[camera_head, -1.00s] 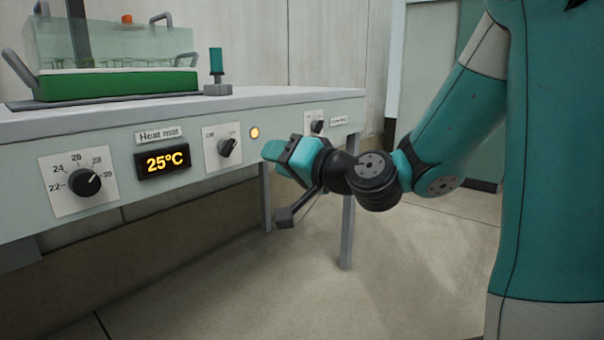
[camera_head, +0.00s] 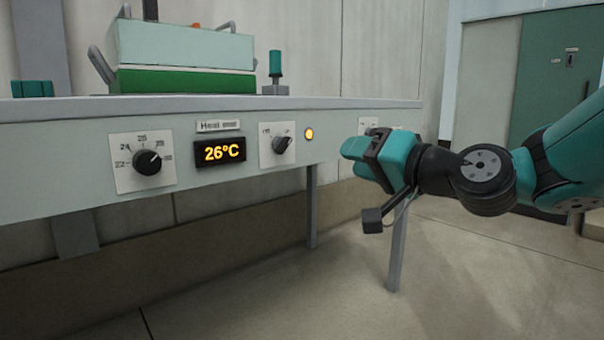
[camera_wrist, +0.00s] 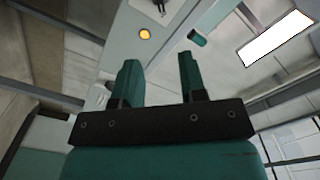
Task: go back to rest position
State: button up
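My gripper (camera_head: 362,160) is in front of the bench panel, to the right of the lit orange lamp (camera_head: 309,134), and seems to touch nothing. In the wrist view its two teal fingers (camera_wrist: 158,80) stand apart with nothing between them. Beyond them the orange lamp (camera_wrist: 145,34) shows near the top. The panel has a round dial (camera_head: 147,161) with a numbered scale, a display (camera_head: 220,152) reading 26°C under a "Heat mat" label (camera_head: 218,125), and a rotary switch (camera_head: 282,145). Another switch plate at the right is partly hidden behind my gripper.
The bench top (camera_head: 60,108) carries a green-based tank (camera_head: 183,81), a teal-handled item (camera_head: 276,70) and a small teal block (camera_head: 32,88). A bench leg (camera_head: 398,250) stands below my gripper. Floor (camera_head: 300,290) in front is clear. A green door (camera_head: 556,75) is at the back right.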

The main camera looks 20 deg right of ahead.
jog(key=s+a+n+g+y+p, duration=0.25)
jog(key=a+n+g+p, duration=0.2)
jog(key=a, duration=0.25)
jog(key=s+a+n+g+y+p, duration=0.1)
jog(key=s+a+n+g+p, duration=0.2)
jog(key=a+g+p, duration=0.25)
jog(key=s+a+r+n+g+h+p, duration=0.1)
jog(key=s+r+n+g+h+p, duration=0.1)
jog(key=s+n+g+p, duration=0.25)
jog(key=s+a+r+n+g+h+p, duration=0.1)
jog(key=s+a+r+g+h+p, duration=0.15)
jog(key=s+p, duration=0.45)
notch_tip(320, 180, up, 35)
jog(key=s+p, duration=0.1)
jog(key=p, duration=3.4)
jog(key=shift+d, duration=0.3)
